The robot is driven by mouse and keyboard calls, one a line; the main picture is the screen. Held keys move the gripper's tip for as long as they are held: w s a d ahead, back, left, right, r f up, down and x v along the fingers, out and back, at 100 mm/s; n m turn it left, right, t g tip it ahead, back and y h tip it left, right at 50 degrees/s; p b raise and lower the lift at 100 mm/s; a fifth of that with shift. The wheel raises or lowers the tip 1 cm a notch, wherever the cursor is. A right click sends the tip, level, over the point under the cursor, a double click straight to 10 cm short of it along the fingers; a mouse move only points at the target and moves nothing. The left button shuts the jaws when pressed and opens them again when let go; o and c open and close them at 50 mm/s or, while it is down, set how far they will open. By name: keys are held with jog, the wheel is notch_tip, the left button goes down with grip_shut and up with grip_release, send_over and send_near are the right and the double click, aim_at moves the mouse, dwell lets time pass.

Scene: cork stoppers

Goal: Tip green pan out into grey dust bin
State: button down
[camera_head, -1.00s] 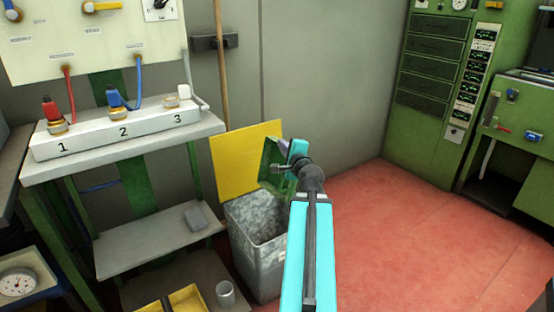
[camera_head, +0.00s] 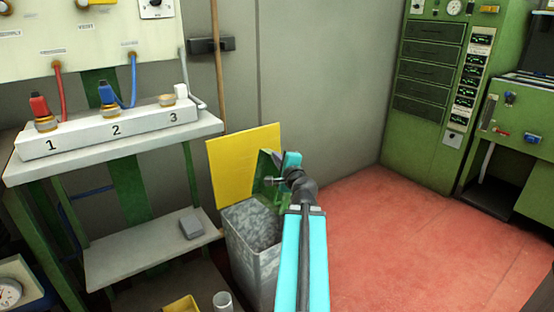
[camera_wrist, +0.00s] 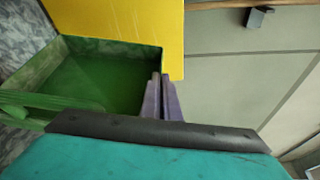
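The green pan (camera_head: 264,168) is held steeply tilted over the grey dust bin (camera_head: 255,262), in front of its raised yellow lid. My gripper (camera_head: 279,180) is at the pan's right side. In the wrist view, the purple fingers (camera_wrist: 158,97) are close together at the pan's wall and look shut on it. The inside of the pan (camera_wrist: 105,75) shows mostly bare green there, with a greyish left wall. Mottled grey shows inside the bin in the head view. My arm hides the bin's right side.
The yellow lid (camera_head: 232,165) stands up behind the bin. A bench (camera_head: 35,172) with a lower shelf (camera_head: 140,255) is close on the left. A grey cup (camera_head: 222,302) stands by the bin's lower left. A broom handle leans on the wall. Red floor (camera_head: 400,240) is clear on the right.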

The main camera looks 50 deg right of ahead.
jog(key=shift+d+r+p, duration=0.15)
jog(key=shift+d+p, duration=0.1)
jog(key=shift+p, duration=0.15)
jog(key=d+m+p, duration=0.1)
jog(key=p, duration=0.1)
jog(key=shift+s+d+p, duration=0.1)
jog(key=shift+s+p, duration=0.1)
jog(key=shift+p, duration=0.1)
jog(key=s+d+f+m+y+p, duration=0.1)
jog(key=d+f+m+y+p, duration=0.2)
jog(key=p, duration=0.8)
jog(key=s+d+f+m+y+p, duration=0.1)
jog(key=d+f+m+y+p, duration=0.2)
jog(key=d+f+m+p, duration=0.4)
jog(key=shift+s+d+f+g+y+p, duration=0.35)
jog(key=shift+d+f+p, duration=0.55)
jog(key=shift+f+p, duration=1.7)
jog(key=shift+s+f, duration=0.1)
